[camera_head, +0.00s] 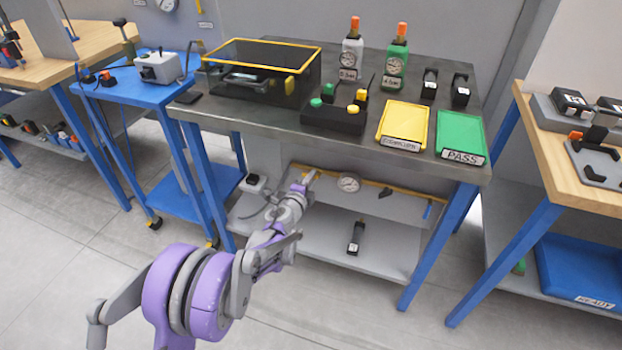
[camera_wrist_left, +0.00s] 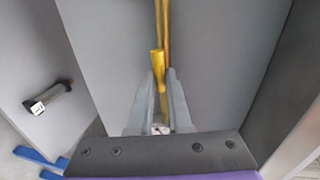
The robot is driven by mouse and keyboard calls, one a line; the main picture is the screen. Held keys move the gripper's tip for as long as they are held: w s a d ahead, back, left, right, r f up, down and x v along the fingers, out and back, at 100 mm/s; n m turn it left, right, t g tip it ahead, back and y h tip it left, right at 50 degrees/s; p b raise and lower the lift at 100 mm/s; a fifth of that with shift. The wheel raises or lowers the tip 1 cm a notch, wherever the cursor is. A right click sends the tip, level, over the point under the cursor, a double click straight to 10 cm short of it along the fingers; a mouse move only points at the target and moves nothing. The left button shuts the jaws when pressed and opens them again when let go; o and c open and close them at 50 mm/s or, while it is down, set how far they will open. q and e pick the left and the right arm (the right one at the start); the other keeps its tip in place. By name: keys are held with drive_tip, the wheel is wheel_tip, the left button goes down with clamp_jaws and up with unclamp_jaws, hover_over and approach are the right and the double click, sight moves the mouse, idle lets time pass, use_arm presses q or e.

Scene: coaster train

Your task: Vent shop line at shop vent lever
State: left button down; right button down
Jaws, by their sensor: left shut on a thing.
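A yellow pipe (camera_head: 335,174) runs along the grey panel under the dark-topped table; it also shows in the left wrist view (camera_wrist_left: 162,22). A yellow lever (camera_wrist_left: 157,66) stands at its near end, in front of the panel. My left gripper (camera_wrist_left: 160,103) is shut on the lever, with the yellow part between its two grey fingers. In the head view my left gripper (camera_head: 308,179) is at the left part of the pipe, and it hides the lever there. My right gripper is not in view.
A round gauge (camera_head: 349,182), a black handle (camera_head: 385,192) and a blue handle (camera_head: 427,209) are along the pipe. A black device (camera_head: 355,238) lies on the lower shelf (camera_head: 325,250). The tabletop above holds a yellow-rimmed box (camera_head: 310,58) and trays. Blue table legs (camera_head: 436,245) flank the space.

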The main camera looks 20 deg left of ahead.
use_arm(q)
drive_tip(key=shift+m, duration=0.3)
idle(0.4)
drive_tip(key=c, duration=0.9)
unclamp_jaws()
drive_tip(key=shift+o, duration=0.2)
drive_tip(key=shift+r, duration=0.1)
drive_tip(key=s+r, duration=0.2)
drive_tip(key=s, duration=0.8)
drive_tip(key=shift+s+a+p, duration=0.2)
drive_tip(key=shift+s+p, duration=0.1)
drive_tip(key=shift+p, duration=0.15)
